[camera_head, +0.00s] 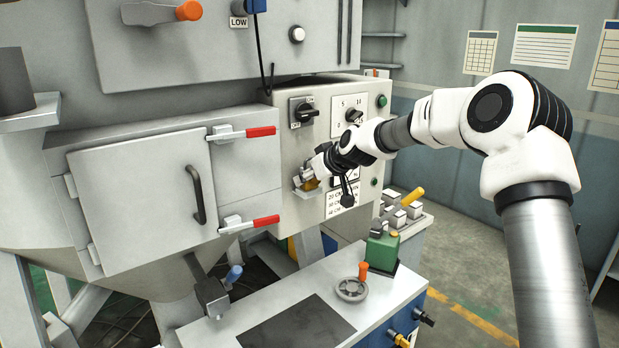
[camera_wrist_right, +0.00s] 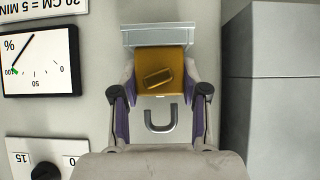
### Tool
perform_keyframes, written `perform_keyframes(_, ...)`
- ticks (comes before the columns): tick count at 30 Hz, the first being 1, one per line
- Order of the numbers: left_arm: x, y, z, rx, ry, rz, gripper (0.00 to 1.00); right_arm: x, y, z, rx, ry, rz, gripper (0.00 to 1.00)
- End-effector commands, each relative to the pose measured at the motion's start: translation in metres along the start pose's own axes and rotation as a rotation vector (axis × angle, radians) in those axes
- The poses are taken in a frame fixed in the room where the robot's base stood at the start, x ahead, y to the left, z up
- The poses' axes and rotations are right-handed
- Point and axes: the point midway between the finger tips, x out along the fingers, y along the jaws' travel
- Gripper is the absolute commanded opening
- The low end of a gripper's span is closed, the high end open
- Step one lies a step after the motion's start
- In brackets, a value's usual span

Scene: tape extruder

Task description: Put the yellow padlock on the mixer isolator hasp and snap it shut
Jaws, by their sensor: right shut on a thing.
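The yellow padlock (camera_wrist_right: 146,88) is between the fingers of my right gripper (camera_wrist_right: 160,76) in the right wrist view, which shows the panel upside down. The gripper is shut on its body. The grey shackle (camera_wrist_right: 174,118) shows below the body in that picture; I cannot tell how it joins the body. A grey ledge (camera_wrist_right: 160,34) sits at the body's other end. In the head view the padlock (camera_head: 311,185) is small beside my right gripper (camera_head: 309,180), low on the control panel. The isolator switch (camera_head: 302,112) is higher up; its hasp is not clear. My left gripper is not in view.
The grey control panel (camera_head: 286,150) carries a gauge, labels and other knobs. A closed hopper door (camera_head: 140,200) with red-handled latches (camera_head: 262,132) is left of it. A bench (camera_head: 265,310) with a handwheel (camera_head: 351,289) and green block (camera_head: 382,250) stands below.

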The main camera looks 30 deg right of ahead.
Motion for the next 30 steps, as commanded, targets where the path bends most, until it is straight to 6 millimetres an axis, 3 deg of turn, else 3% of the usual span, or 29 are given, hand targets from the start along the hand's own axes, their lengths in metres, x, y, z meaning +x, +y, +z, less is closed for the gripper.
perform_keyframes(10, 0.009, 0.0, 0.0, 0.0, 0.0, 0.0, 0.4, 0.006, 0.0, 0.008, 0.0, 0.0, 0.0, 0.0)
perform_keyframes(11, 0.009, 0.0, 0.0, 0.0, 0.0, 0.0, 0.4, 0.005, 0.0, 0.007, 0.0, 0.0, 0.0, 0.51)
perform_keyframes(12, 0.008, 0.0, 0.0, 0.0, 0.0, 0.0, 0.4, 0.005, 0.0, 0.007, 0.0, 0.0, 0.0, 0.65)
perform_keyframes(13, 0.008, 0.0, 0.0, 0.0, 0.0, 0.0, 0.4, 0.005, 0.0, 0.007, 0.0, -0.001, 0.0, 0.73)
perform_keyframes(23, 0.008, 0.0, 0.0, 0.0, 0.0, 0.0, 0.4, 0.004, 0.0, 0.007, 0.0, -0.001, -0.001, 0.73)
perform_keyframes(30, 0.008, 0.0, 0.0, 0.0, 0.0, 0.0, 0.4, -0.027, 0.0, 0.006, -0.001, 0.002, -0.002, 0.73)
